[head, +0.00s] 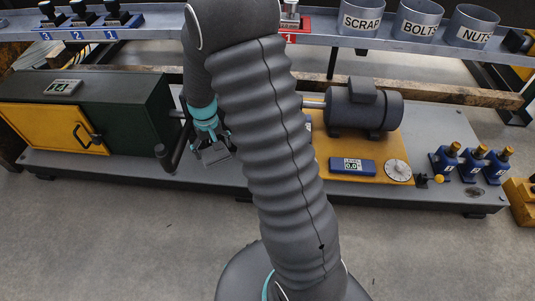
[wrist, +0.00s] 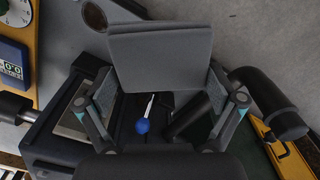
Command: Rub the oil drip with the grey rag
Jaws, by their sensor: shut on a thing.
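My gripper (head: 211,143) hangs over the left-middle part of the bench and is shut on the grey rag (head: 216,155). In the wrist view the rag (wrist: 160,55) is a flat, folded grey pad held across the gripper's fingertips (wrist: 165,88). A small dark oval patch (head: 474,192) lies on the bench top at the right, in front of the blue units, well apart from the rag. It may be the oil drip; I cannot tell for sure. A brown round spot with a pale rim (wrist: 95,16) shows in the wrist view, also apart from the rag.
The bench (head: 320,184) carries a green and yellow cabinet (head: 100,110), a motor (head: 365,106), a blue display (head: 352,167), a white dial (head: 398,170) and blue units (head: 472,162). Black bars (head: 172,143) stand beside my gripper. Labelled bins (head: 418,20) stand on the shelf. The floor in front is clear.

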